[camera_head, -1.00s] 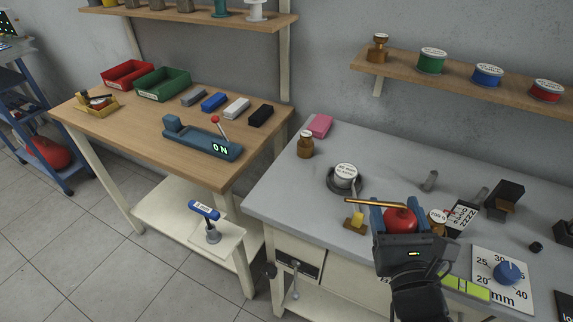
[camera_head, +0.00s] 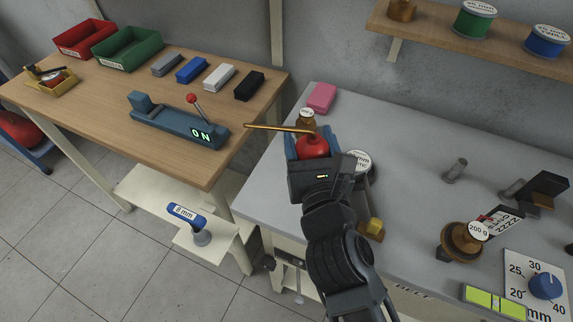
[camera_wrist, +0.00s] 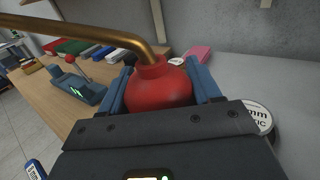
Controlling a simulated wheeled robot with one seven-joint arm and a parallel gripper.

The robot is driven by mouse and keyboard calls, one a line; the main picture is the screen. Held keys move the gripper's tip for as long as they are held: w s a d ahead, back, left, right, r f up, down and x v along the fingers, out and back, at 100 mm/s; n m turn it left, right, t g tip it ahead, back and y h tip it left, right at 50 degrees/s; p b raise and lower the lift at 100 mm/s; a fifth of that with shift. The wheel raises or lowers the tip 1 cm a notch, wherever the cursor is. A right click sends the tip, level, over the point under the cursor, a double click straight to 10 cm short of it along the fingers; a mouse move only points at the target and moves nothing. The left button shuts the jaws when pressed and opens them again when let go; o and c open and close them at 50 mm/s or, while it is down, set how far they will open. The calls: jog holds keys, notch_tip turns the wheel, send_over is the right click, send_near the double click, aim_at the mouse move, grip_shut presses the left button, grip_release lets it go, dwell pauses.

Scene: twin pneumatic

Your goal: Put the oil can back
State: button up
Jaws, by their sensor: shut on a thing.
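The oil can has a red round body (camera_head: 314,147) and a long brass spout that points left. My gripper (camera_head: 312,146) is shut on the red body and holds the can up over the left part of the grey bench. In the wrist view the can (camera_wrist: 158,88) sits between the two blue fingers, and its spout runs to the upper left. In the head view the spout tip reaches over the gap between the wooden table and the grey bench. The can's underside is hidden by my gripper.
The wooden table (camera_head: 150,160) at left carries a lever device (camera_head: 180,122) reading ON, coloured blocks and red and green bins (camera_head: 127,48). A 200 g weight (camera_head: 460,243) stands at right.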

jog(key=a+f, duration=0.1)
jog(key=a+b, duration=0.1)
jog(key=a+f, duration=0.1)
jog(key=a, duration=0.1)
jog(key=shift+w+f, duration=0.3)
jog(key=shift+w, duration=0.05)
jog(key=shift+f+b, duration=1.1)
jog(key=shift+f, duration=0.8)
jog(key=shift+f, duration=0.1)
jog(key=shift+f, duration=0.15)
jog(key=o, duration=1)
jog(key=shift+r, duration=0.3)
jog(key=b+v, duration=0.1)
jog(key=v, duration=1.1)
jog(key=shift+s+f, duration=0.1)
